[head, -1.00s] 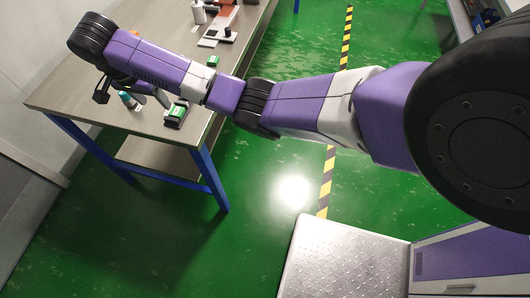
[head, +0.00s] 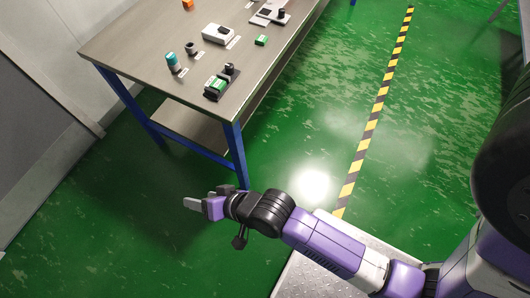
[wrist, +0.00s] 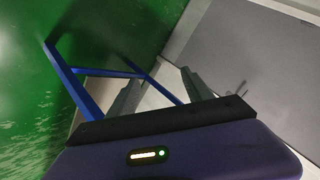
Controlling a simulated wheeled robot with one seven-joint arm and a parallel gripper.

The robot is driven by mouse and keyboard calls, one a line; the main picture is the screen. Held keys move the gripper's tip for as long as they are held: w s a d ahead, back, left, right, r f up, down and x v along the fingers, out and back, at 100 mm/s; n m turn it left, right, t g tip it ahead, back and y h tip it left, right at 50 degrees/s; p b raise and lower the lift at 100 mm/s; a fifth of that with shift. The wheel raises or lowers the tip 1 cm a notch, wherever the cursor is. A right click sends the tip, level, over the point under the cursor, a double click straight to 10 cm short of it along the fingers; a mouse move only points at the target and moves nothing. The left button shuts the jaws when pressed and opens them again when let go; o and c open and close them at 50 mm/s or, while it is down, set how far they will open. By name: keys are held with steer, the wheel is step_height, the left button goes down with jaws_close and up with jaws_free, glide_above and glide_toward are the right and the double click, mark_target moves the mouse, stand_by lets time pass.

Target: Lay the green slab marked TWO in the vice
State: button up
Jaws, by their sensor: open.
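A dark vice (head: 233,73) stands near the front edge of the table. A green slab with a pale marking (head: 215,85) lies at it, apparently between its jaws; I cannot read the marking. A smaller green block (head: 261,40) lies farther back on the table, its marking too small to read. My gripper (head: 190,204) is off the table, over the floor in front of the near blue leg, well apart from the vice. In the wrist view its two fingers (wrist: 160,92) stand apart with nothing between them.
The table (head: 135,48) also holds a teal bottle (head: 172,62), a small dark cup (head: 191,48), a white device (head: 218,34) and an orange block (head: 187,4). A blue table leg (head: 235,155) is close to my gripper. Open green floor lies right of the table.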

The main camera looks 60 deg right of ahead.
steer(key=s+d+r+n+t, duration=0.2)
steer(key=s+d+r+n, duration=0.2)
steer(key=s+r, duration=0.5)
steer(key=s+d+r+n+t+h, duration=0.1)
steer(key=s+d+r+n, duration=0.3)
steer(key=s+r, duration=0.6)
steer(key=s+t, duration=0.1)
steer(key=s, duration=0.1)
steer(key=shift+s+n+t+h, duration=0.3)
steer(key=shift+t, duration=0.1)
